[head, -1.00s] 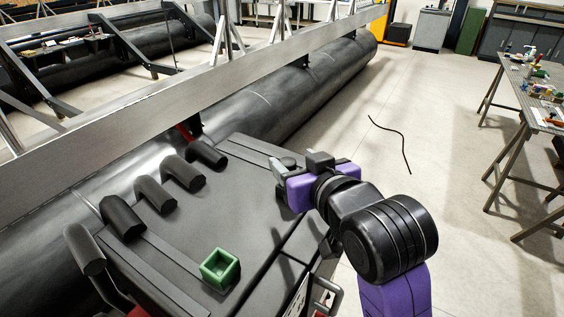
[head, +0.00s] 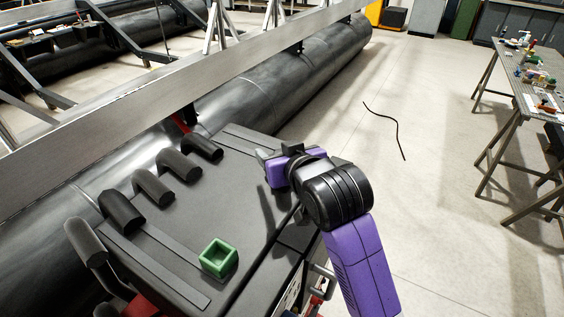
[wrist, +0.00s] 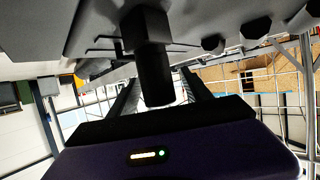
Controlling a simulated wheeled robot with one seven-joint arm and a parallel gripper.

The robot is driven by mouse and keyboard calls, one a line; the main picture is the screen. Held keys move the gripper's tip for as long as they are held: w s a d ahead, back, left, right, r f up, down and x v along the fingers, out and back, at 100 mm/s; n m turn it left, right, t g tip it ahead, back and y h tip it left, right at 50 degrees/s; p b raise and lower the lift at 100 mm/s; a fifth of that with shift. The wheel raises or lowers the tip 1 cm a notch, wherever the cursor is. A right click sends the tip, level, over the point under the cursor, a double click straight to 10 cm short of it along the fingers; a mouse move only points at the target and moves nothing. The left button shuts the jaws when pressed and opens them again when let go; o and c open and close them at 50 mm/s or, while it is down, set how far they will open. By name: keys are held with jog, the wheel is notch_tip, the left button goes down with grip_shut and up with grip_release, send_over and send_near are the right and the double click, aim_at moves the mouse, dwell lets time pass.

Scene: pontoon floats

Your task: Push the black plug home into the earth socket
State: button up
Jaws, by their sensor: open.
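A black cylindrical plug (wrist: 154,72) with a squarer dark block at its top end shows in the middle of the wrist view. My gripper (wrist: 160,88) is open, with one dark finger on each side of the plug; I cannot tell whether they touch it. In the head view my gripper (head: 276,156) is over the far right part of the grey console (head: 180,225), and my purple and black wrist hides what is under it. I cannot make out the earth socket or how deep the plug sits.
Several black cylindrical stubs (head: 154,187) line the console's left edge. A green open box (head: 218,258) sits near its front. A long dark float (head: 270,90) and metal beam run behind. A cable (head: 388,121) lies on open floor, with a cluttered table (head: 525,85) at right.

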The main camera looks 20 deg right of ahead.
grip_shut()
jog(key=shift+r, duration=0.15)
